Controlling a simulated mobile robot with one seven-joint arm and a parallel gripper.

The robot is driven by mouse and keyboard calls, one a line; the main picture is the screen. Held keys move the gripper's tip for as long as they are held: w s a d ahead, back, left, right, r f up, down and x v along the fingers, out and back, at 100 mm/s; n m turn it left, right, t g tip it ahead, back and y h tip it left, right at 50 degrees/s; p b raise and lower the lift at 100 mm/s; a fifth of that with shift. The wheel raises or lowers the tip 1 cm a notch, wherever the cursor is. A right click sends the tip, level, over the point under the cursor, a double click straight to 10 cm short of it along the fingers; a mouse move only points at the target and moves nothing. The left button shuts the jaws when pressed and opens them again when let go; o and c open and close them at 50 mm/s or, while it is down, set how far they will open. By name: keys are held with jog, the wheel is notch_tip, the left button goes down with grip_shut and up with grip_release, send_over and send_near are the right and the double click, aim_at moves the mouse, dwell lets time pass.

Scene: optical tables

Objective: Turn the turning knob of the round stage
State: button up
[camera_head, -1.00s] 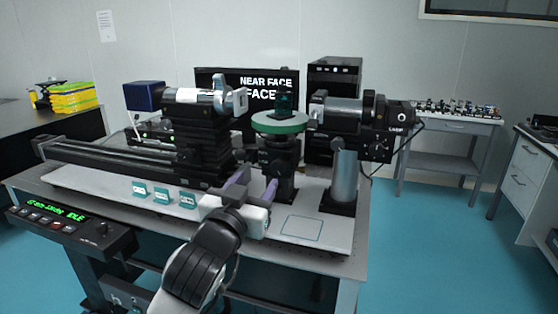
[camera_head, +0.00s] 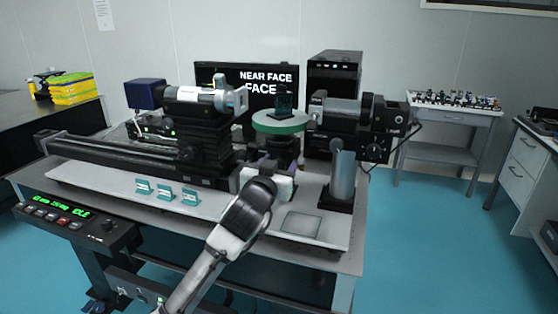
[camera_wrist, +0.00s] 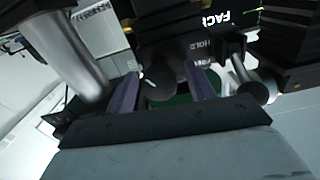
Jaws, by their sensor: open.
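The round stage (camera_head: 279,122) has a green disc top on a dark post and carries a small dark glassy block (camera_head: 284,101). My gripper (camera_head: 282,166) is at the front of the stage's post, below the disc. In the wrist view my gripper (camera_wrist: 160,72) is open, its two purple fingers apart. A dark rounded part (camera_wrist: 158,86) shows between them, with green behind it. It may be the turning knob; I cannot tell whether a finger touches it. In the head view the knob is hidden behind my gripper.
A lens barrel (camera_head: 345,112) on a silver post (camera_head: 343,176) stands close right. A dark carriage (camera_head: 205,145) on a long rail stands left. A control box (camera_head: 75,222) is at the table's front left.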

jog(key=shift+w, duration=0.2)
jog(key=c, duration=0.9)
jog(key=shift+d+f+m+b, duration=0.1)
jog(key=shift+f+m+b, duration=0.05)
jog(key=shift+m+b, duration=0.4)
jog(key=shift+c, duration=0.4)
jog(key=shift+m, duration=0.25)
jog(key=o, duration=1)
